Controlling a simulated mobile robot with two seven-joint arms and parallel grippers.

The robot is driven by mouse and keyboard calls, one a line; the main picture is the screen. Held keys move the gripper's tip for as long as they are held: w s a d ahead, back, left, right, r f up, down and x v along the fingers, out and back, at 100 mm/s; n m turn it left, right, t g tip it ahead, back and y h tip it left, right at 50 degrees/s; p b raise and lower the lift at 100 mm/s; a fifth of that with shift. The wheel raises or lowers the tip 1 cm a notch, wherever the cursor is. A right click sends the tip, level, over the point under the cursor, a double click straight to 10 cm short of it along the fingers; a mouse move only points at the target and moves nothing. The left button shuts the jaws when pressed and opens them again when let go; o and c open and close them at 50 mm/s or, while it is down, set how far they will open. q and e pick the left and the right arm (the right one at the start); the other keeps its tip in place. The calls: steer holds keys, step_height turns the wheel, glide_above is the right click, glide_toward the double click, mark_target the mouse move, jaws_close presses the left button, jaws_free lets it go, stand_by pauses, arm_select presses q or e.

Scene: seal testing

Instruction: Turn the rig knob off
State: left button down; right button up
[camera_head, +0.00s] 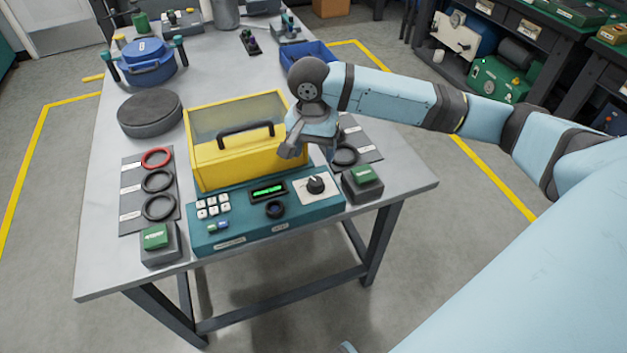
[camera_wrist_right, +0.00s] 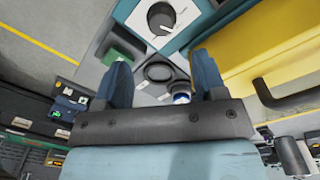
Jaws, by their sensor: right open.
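The rig knob (camera_head: 316,184) is black and sits on a white plate at the right end of the teal control panel (camera_head: 262,227). In the right wrist view the knob (camera_wrist_right: 161,18) is at the top, beyond the fingertips, with a pale pointer mark; I cannot read its labels. My right gripper (camera_head: 308,153) hangs behind the knob, close to the yellow cover's right side. In the wrist view its fingers (camera_wrist_right: 162,68) are spread, with nothing held between them, and apart from the knob. My left gripper is not in view.
The yellow cover (camera_head: 215,160) with a black handle stands behind the panel. Green-topped boxes stand at the panel's left (camera_head: 156,237) and right (camera_head: 363,177). A mat with several rings (camera_head: 132,205) lies left. A green display (camera_head: 268,190) is lit. The table's front right corner is clear.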

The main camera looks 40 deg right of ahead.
mark_target(315, 181)
step_height(315, 181, down, 8)
steer(key=shift+s+f+b, duration=0.15)
steer(key=shift+b, duration=0.5)
steer(key=shift+d+f, duration=0.1)
steer(key=shift+f, duration=0.25)
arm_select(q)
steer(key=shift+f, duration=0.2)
arm_select(e)
steer(key=shift+f, duration=0.25)
